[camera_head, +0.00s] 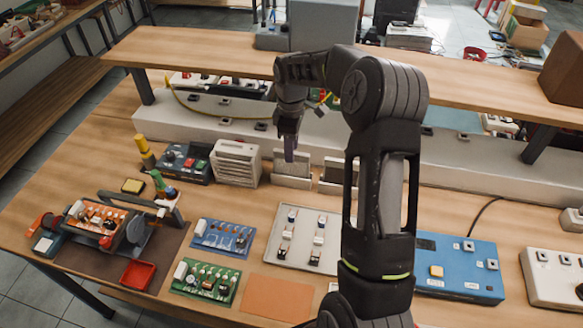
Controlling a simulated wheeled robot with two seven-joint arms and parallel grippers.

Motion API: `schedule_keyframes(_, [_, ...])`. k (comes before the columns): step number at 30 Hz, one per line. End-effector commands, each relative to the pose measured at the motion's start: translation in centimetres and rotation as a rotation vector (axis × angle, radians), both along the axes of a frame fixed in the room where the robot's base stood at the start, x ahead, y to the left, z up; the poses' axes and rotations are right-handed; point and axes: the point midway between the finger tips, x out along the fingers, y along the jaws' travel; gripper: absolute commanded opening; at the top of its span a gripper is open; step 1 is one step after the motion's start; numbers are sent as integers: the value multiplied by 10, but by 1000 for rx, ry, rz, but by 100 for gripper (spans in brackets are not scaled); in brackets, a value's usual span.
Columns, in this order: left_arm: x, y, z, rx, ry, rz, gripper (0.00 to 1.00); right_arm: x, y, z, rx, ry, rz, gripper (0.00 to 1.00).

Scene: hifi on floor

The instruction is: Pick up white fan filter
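The white fan filter (236,163), a white box with a slatted front, stands upright on the wooden bench, left of the picture's middle. My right gripper (289,152) hangs pointing down to the right of the filter, apart from it in the picture. It is seen edge-on as a narrow dark shape, so I cannot tell whether its fingers are open or shut. Nothing shows in it. My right arm covers part of the bench right of the middle. My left gripper is not in view.
A dark box with coloured parts (186,163) stands left of the filter. Small white-grey plates (293,174) stand below my gripper. Green (206,281) and blue (222,237) circuit boards lie in front. A raised shelf (200,50) runs behind.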

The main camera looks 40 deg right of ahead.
Motion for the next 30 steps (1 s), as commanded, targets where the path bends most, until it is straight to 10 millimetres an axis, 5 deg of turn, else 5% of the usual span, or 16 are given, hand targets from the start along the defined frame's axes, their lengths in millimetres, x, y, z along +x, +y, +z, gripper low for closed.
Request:
schedule_keyframes(15, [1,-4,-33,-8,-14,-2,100,0,0,-53,1,1,0,38])
schedule_keyframes(30, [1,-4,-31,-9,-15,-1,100,0,0,-52,1,1,0,38])
